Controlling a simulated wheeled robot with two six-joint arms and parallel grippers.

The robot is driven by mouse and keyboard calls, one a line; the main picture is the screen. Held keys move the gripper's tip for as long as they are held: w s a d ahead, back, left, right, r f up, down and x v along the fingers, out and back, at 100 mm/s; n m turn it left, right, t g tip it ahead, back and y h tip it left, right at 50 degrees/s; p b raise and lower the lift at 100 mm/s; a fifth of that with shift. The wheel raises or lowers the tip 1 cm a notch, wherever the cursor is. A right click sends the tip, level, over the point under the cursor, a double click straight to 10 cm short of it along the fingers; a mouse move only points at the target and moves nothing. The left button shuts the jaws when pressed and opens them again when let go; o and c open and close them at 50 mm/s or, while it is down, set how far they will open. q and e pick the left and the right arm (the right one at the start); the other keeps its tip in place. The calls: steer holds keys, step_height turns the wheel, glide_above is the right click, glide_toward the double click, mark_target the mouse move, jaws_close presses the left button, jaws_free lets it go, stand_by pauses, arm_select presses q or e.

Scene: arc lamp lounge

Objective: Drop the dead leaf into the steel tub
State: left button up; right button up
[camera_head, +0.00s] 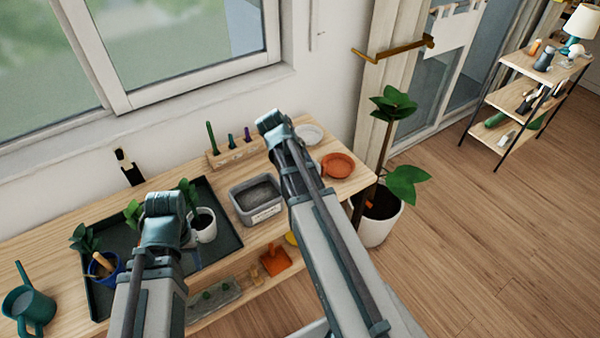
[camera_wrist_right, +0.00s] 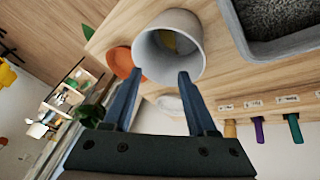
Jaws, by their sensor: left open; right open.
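The steel tub (camera_wrist_right: 170,50) is a round grey vessel in the right wrist view, with its mouth partly facing the camera. A small yellowish thing (camera_wrist_right: 168,40) shows inside it; it looks like the dead leaf, but its shape is mostly hidden. My right gripper (camera_wrist_right: 160,74) is open, its two fingers apart at the tub's near rim with nothing between them. In the head view my right arm covers the tub. My left gripper (camera_head: 188,240) hangs over the dark tray beside the white pot, open, its fingertips hard to make out.
A grey soil bin (camera_head: 257,198), a terracotta saucer (camera_head: 338,166) and a white saucer (camera_head: 309,134) stand around the right arm. Potted plants stand on the dark tray (camera_head: 222,238). A teal watering can (camera_head: 28,305) is at left. A tall potted plant (camera_head: 378,225) stands beyond the bench's right end.

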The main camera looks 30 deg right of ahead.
steer(key=p+v, duration=0.7)
steer(key=v, duration=0.2)
steer(key=shift+a+r, duration=0.1)
stand_by(0.4)
steer(key=s+a+f+n+g+y, duration=0.1)
steer(key=s+a+n, duration=0.4)
steer(key=a, duration=0.7)
steer(key=s+a+f+n+y, duration=0.2)
steer(key=s+a+n, duration=0.4)
steer(key=s+a, duration=0.3)
steer(key=a, duration=0.3)
steer(key=shift+s+n+g+y+b, duration=0.3)
steer(key=shift+s+g+y+b, duration=0.05)
steer(key=shift+g+y, duration=0.05)
steer(key=shift+a, duration=0.1)
